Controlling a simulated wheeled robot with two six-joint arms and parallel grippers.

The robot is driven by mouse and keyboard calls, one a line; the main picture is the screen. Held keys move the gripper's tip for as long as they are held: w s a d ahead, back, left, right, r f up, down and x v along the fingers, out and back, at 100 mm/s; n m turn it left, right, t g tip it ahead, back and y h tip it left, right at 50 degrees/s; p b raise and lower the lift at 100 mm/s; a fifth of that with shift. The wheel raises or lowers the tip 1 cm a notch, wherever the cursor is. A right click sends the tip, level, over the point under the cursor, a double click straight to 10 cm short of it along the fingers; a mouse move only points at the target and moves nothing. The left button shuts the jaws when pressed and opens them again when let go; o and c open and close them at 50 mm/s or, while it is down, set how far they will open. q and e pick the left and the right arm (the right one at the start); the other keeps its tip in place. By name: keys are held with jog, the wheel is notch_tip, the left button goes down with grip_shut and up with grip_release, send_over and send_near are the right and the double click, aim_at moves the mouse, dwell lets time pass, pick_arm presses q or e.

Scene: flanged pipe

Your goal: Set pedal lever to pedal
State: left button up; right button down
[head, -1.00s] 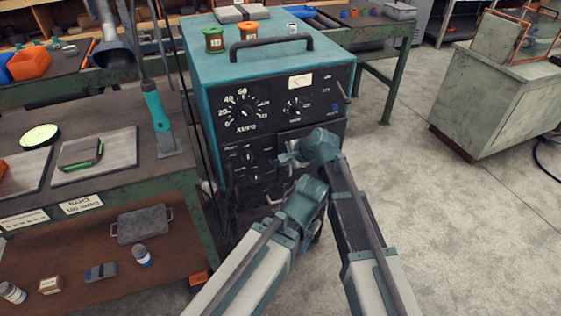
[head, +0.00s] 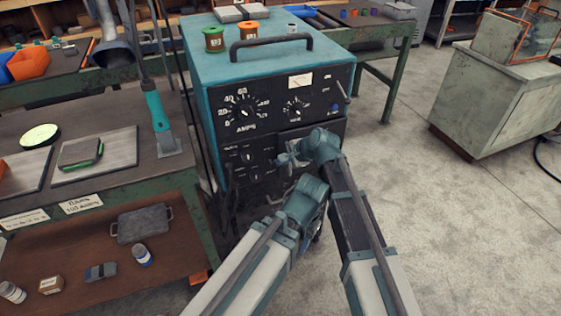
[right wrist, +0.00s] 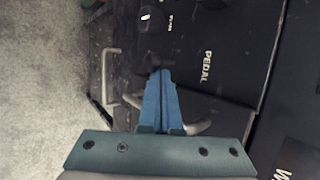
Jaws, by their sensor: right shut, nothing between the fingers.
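The welding machine (head: 221,72) has a teal case and a black front panel with dials. My right gripper (head: 284,160) is at the lower part of this panel, partly hidden by its own wrist. In the right wrist view its blue fingers (right wrist: 160,74) are shut together with nothing between them. Their tips are close to a dark lever or knob (right wrist: 152,25) with a white mark; I cannot tell whether they touch it. The white word PEDAL (right wrist: 206,67) is printed on the panel to the right of the fingers.
A metal handle (right wrist: 109,70) is left of the fingers in the wrist view. A green workbench (head: 105,195) stands close on the left, with a teal-handled tool (head: 155,108) on it. A grey cabinet (head: 500,105) stands at the right. Open concrete floor lies between machine and cabinet.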

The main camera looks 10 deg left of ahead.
dwell(0.3)
jog(key=shift+r+p, duration=0.8)
jog(key=shift+p, duration=0.05)
jog(key=shift+r, duration=0.1)
jog(key=w+r+p+v, duration=0.1)
jog(key=p+v, duration=0.7)
jog(key=v, duration=0.1)
jog(key=shift+r, duration=0.25)
jog(key=shift+w+a, duration=0.1)
